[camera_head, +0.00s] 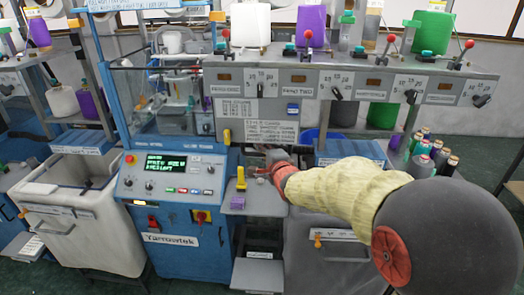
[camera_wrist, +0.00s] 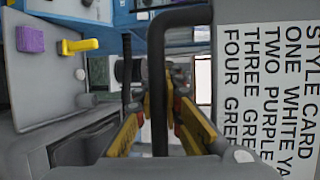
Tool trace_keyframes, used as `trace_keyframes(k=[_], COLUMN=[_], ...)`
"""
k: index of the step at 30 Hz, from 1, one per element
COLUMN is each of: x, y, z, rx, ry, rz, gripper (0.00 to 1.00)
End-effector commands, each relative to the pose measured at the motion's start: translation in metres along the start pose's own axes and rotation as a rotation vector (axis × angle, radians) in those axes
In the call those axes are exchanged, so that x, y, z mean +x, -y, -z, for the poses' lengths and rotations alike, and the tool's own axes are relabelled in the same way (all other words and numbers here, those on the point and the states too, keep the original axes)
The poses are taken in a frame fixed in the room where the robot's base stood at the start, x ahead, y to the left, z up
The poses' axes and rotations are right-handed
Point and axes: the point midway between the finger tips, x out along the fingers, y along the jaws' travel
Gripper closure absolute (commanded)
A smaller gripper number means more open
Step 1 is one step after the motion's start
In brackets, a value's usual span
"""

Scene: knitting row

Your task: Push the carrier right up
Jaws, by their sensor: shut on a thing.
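My gripper (camera_head: 283,168) has a red wrist end and a cream knitted sleeve, and it reaches under the grey overhead panel in the head view. In the wrist view its yellow fingers (camera_wrist: 162,98) are closed in around a black bent handle (camera_wrist: 158,85), which stands upright and bends right at the top. The handle appears to be the carrier's, but the fingers and the handle itself hide the carrier's body. In the head view the gripped part is mostly hidden behind my gripper.
A grey shelf (camera_head: 262,203) left of my gripper holds a yellow lever (camera_head: 241,178) and a purple block (camera_head: 238,202). A style card (camera_head: 270,128) hangs just above. The blue control console (camera_head: 172,180) stands left, and several yarn cones (camera_head: 425,150) stand right.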

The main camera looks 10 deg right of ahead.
Motion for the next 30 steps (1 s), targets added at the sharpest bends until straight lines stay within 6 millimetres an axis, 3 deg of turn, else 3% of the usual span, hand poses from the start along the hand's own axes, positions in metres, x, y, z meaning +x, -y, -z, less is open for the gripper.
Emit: trace_keyframes(k=[1, 7, 8, 19, 30], x=[-0.0002, -0.0002, -0.0002, -0.0001, -0.0031], y=[0.0101, 0.0112, 0.0114, 0.0074, 0.0062], z=[-0.0008, -0.0008, -0.0008, -0.0006, -0.0004], rx=[-0.002, -0.002, -0.002, -0.001, -0.001], ry=[0.002, 0.002, 0.002, 0.001, 0.001], rz=[0.016, 0.018, 0.019, 0.012, 0.010], gripper=[1.00, 1.00, 0.92, 0.71, 0.70])
